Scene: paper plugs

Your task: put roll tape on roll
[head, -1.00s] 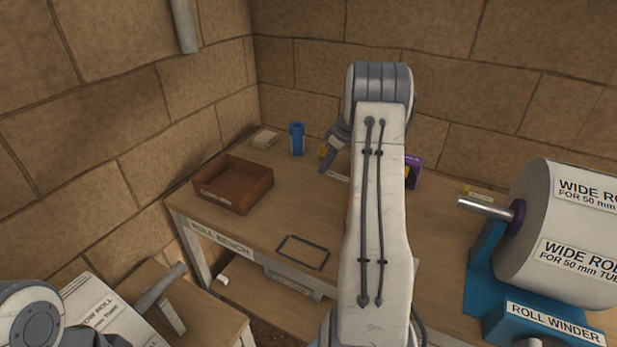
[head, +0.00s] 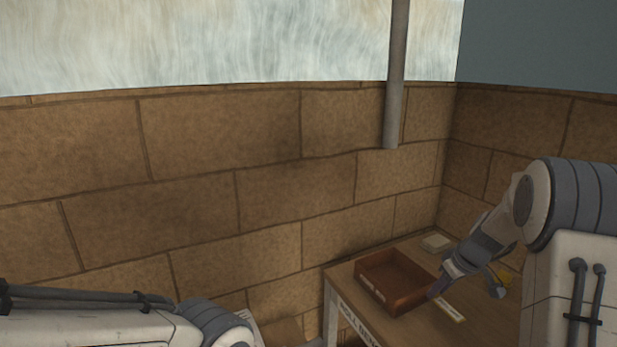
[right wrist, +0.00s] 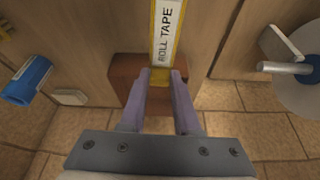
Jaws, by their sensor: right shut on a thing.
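My right gripper (head: 440,288) shows at the right of the head view, just right of a brown tray. It is shut on the roll tape (head: 452,312), a flat white strip. In the right wrist view the strip (right wrist: 167,35) has yellow edges, reads "ROLL TAPE" and runs out from between the purple fingertips (right wrist: 160,76). The large white roll (right wrist: 303,92) shows only in part at the right edge of the right wrist view, with its metal shaft (right wrist: 285,68). The roll is outside the head view. My left arm enters at lower left; its gripper is not visible.
The brown open tray (head: 372,290) stands on the wooden bench beside the gripper. A small pale block (head: 436,243) lies behind it. A blue cylinder (right wrist: 27,82) shows at left in the right wrist view. A grey pipe (head: 394,90) runs down the stone wall.

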